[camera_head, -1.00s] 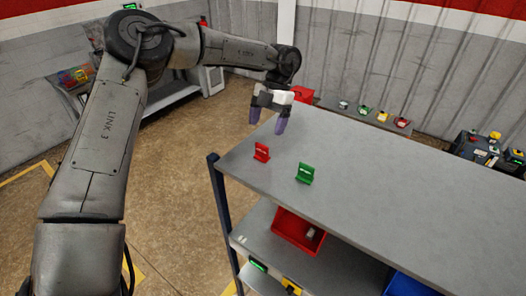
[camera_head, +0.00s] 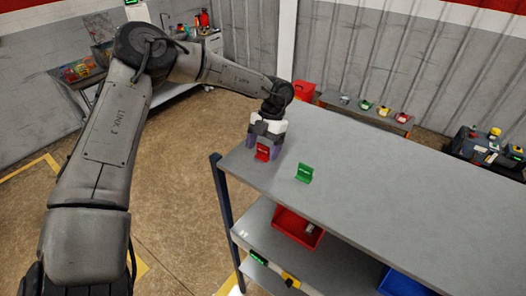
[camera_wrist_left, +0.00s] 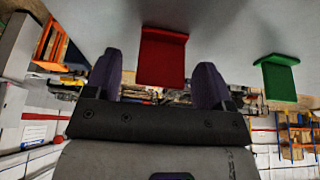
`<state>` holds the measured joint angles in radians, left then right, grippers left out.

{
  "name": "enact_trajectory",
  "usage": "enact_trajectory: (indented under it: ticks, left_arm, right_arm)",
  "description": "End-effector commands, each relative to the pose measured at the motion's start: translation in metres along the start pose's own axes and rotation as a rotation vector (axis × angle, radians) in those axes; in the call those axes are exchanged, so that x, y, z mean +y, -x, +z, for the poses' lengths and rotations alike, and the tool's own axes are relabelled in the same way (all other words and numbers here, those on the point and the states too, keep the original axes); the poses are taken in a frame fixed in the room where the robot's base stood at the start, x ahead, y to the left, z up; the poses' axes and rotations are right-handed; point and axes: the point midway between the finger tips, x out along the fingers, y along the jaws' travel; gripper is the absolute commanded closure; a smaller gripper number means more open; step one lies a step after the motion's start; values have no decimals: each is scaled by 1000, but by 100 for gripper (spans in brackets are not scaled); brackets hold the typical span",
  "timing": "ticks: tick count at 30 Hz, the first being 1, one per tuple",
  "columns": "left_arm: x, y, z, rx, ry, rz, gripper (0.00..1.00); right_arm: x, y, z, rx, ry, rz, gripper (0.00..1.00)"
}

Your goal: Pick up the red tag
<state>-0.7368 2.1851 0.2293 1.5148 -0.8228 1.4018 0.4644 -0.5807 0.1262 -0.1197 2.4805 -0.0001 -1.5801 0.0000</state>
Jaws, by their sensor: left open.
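The red tag (camera_head: 262,153) stands on the grey tabletop (camera_head: 380,185) near its left corner. My left gripper (camera_head: 263,149) is just behind the red tag in the head view, with its purple fingers apart. In the left wrist view the red tag (camera_wrist_left: 162,58) shows between the two open fingers (camera_wrist_left: 160,78), with a gap on each side. The fingers do not grip it. A green tag (camera_head: 304,173) stands to the right of the red one; it also shows in the left wrist view (camera_wrist_left: 279,77). My right gripper is not in view.
Below the tabletop, a shelf holds a red bin (camera_head: 297,228) and a blue bin (camera_head: 405,282). A low bench (camera_head: 365,113) with small coloured items stands behind. The tabletop right of the green tag is clear.

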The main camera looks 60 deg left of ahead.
Motion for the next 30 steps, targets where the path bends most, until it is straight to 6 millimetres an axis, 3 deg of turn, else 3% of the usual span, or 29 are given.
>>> enact_trajectory:
  ticks: [2, 19, 30]
  left_arm:
    - [0, 0, 0, 0, 0, 0, 23]
    - [0, 0, 0, 0, 0, 0, 76]
    - [0, 6, -2, -3, -1, 0, 76]
  right_arm:
    - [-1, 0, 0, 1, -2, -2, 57]
    - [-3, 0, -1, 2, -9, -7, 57]
    - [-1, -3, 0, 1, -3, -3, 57]
